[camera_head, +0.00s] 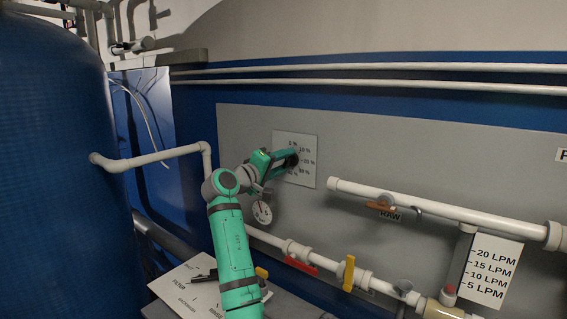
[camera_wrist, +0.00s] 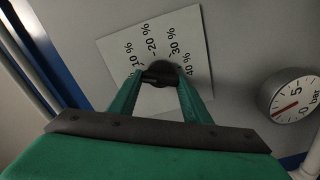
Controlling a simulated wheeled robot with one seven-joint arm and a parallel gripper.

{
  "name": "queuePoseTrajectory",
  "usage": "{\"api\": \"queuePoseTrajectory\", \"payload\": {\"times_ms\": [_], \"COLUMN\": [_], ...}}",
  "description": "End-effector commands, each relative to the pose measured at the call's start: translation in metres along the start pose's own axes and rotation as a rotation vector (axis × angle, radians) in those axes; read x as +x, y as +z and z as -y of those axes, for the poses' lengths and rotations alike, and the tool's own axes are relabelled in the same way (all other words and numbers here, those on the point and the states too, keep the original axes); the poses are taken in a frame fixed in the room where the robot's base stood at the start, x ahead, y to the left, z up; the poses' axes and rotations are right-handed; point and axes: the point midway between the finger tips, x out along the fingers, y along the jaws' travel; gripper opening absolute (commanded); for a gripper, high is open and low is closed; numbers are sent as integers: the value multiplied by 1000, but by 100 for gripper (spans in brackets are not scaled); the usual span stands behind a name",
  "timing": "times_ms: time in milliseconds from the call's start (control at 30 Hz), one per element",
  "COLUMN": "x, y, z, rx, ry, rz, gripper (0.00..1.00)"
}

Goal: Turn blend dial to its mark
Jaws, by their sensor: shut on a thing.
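The blend dial (camera_wrist: 160,73) is a dark knob in the middle of a white plate (camera_head: 309,148) marked with percentages. The plate is fixed to the grey panel and also shows in the wrist view (camera_wrist: 112,52). My gripper (camera_wrist: 158,80) is shut on the dial, with a green finger on each side of it. In the head view my gripper (camera_head: 291,158) reaches the plate from the left and hides part of the dial. The fingers cover the lower part of the scale, and I cannot tell where the dial's pointer stands.
A round pressure gauge (camera_head: 262,212) hangs just below my gripper; it also shows in the wrist view (camera_wrist: 292,100). White pipes with a red handle (camera_head: 300,265), a yellow handle (camera_head: 349,273) and an orange handle (camera_head: 381,207) run to the right. A big blue tank (camera_head: 50,170) stands left.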

Motion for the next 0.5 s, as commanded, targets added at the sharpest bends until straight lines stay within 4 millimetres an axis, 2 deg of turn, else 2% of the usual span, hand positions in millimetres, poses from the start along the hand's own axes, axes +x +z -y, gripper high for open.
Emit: {"api": "queuePoseTrajectory", "payload": {"times_ms": [200, 500], "x": [1, 1], "y": [2, 2], "z": [1, 2], "rx": [-189, -377], "ry": [-1, -1], "rz": [5, 4], "gripper": [21, 21]}}
